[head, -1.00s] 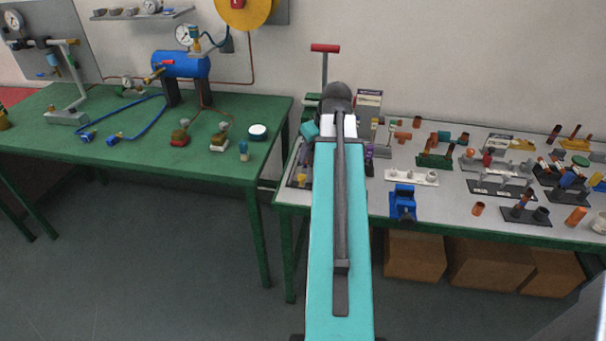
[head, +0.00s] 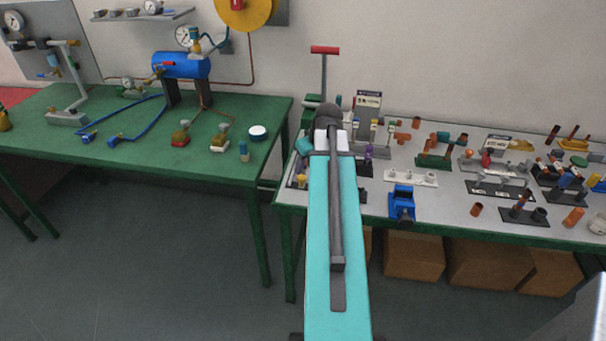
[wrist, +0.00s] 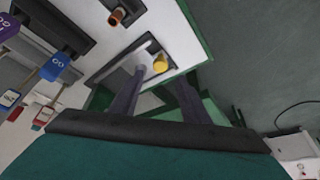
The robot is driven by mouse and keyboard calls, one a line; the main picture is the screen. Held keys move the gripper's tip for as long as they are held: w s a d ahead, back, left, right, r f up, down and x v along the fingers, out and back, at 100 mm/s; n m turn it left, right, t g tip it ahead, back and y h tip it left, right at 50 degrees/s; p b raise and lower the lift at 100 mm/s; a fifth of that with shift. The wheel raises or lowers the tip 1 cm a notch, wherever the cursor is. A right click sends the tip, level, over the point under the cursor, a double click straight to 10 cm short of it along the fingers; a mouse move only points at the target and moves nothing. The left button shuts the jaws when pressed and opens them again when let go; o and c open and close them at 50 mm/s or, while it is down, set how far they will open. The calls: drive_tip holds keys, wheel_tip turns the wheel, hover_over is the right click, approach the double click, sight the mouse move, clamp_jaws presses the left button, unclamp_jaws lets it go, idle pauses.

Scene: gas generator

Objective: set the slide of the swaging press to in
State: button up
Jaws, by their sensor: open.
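A green press-like stand with a red T-shaped handle (head: 325,50) is at the back left corner of the right-hand table; I cannot tell for sure that it is the swaging press. My arm hides much of its base. My gripper (wrist: 158,88) shows in the wrist view with its two dark fingers apart and nothing held between them. Just beyond the fingertips is a dark-framed plate with a yellow knob (wrist: 161,63) and a grey post. The yellow piece also shows in the head view (head: 301,181), left of my arm. I cannot make out the slide's position.
The right-hand table (head: 380,222) holds many small fixtures, including a blue vice-like device (head: 402,203) and a white rack (head: 410,177). The green table (head: 130,165) stands to the left, with a narrow gap between. Cardboard boxes (head: 413,257) lie under the right-hand table.

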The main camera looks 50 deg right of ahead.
sight(302, 177)
drive_tip(key=shift+p+x, duration=0.8)
drive_tip(key=shift+x, duration=2.95)
drive_tip(key=shift+c, duration=0.3)
clamp_jaws()
